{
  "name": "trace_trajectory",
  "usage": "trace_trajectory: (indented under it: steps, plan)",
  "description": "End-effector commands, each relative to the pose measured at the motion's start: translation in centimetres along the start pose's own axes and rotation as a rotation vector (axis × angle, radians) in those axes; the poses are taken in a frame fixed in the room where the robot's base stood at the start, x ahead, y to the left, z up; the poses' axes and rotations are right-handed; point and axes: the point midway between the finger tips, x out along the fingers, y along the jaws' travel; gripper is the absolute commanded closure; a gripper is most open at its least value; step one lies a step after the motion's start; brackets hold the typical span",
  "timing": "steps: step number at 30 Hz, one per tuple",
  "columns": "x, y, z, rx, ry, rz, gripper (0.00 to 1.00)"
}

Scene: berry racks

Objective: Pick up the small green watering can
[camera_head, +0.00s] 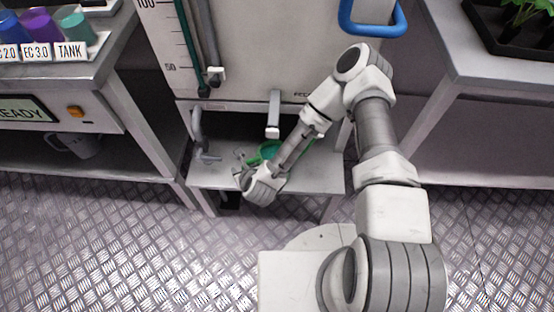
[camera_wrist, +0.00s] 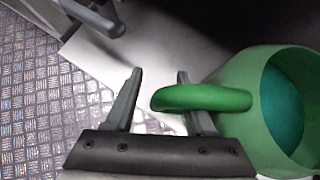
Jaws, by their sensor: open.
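The small green watering can (camera_head: 268,149) stands on the low grey shelf under the tank, partly hidden by my arm in the head view. In the wrist view its round green body (camera_wrist: 240,125) is at the right, with teal inside. Its looped handle (camera_wrist: 205,97) reaches left across my right finger, and its end shows between the two fingers. My gripper (camera_wrist: 160,73) is open, with the fingers apart and not closed on the handle. In the head view my gripper (camera_head: 243,163) is small and partly hidden, just left of the can.
A grey tap spout (camera_head: 273,115) hangs above the shelf (camera_head: 325,178) close to the can. A grey pipe (camera_head: 200,135) stands at the shelf's left. A grey jug (camera_head: 75,145) sits under the left bench. A bench with a plant tray (camera_head: 500,40) is at right.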

Motion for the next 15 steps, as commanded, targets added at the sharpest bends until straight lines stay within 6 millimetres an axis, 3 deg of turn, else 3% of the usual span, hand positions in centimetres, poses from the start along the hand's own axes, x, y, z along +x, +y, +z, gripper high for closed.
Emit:
trace_trajectory:
  steps: [2, 10, 15]
  plan:
    - [-0.01, 0.00, 0.00, 0.000, 0.000, 0.000, 0.49]
    - [0.00, 0.00, 0.01, 0.000, 0.000, 0.000, 0.98]
    - [0.00, -0.01, 0.02, 0.000, 0.000, 0.000, 1.00]
